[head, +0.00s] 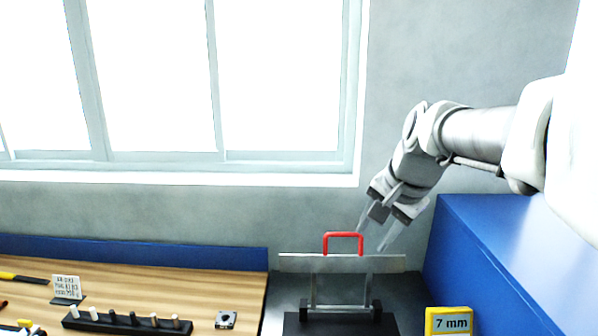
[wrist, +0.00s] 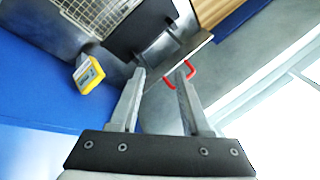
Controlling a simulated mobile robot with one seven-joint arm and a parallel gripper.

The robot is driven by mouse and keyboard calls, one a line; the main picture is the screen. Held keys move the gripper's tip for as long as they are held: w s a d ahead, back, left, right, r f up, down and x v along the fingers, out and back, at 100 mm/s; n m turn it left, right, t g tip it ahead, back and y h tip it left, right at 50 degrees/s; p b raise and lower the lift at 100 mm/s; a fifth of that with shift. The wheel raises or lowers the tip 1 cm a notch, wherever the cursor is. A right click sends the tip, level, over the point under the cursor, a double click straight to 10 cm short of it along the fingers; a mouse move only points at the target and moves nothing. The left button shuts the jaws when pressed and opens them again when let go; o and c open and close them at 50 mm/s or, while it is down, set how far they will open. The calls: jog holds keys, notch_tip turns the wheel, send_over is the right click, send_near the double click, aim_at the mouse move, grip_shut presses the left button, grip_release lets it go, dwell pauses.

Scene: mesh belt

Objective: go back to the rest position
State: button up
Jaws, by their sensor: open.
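My gripper (head: 378,232) is open and empty in the head view, at the end of my arm on the right. It is just above and to the right of a red handle (head: 343,235). The handle stands on top of a grey metal plate (head: 295,263) on a frame. In the wrist view my gripper (wrist: 160,78) has its two fingers spread apart. The red handle (wrist: 190,72) shows there beyond the fingertips, near the right finger. I cannot tell the exact gap between the fingers and the handle.
A blue wall or panel (head: 500,250) rises on the right. A yellow "7 mm" sign (head: 449,321) stands before it. A wooden bench (head: 200,272) at left holds a black peg rack (head: 125,321). A wire mesh (wrist: 95,12) shows in the wrist view. The space above the bench is free.

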jog(key=s+f+n+h, duration=0.1)
jog(key=s+f+n, duration=0.2)
jog(key=s, duration=0.7)
jog(key=s+f+n, duration=0.3)
jog(key=s+n, duration=0.3)
jog(key=s, duration=0.4)
jog(key=shift+s+d+f+h, duration=0.2)
jog(key=shift+s+d+h, duration=0.05)
jog(key=shift+s+h, duration=0.15)
jog(key=shift+d, duration=0.1)
dwell(0.5)
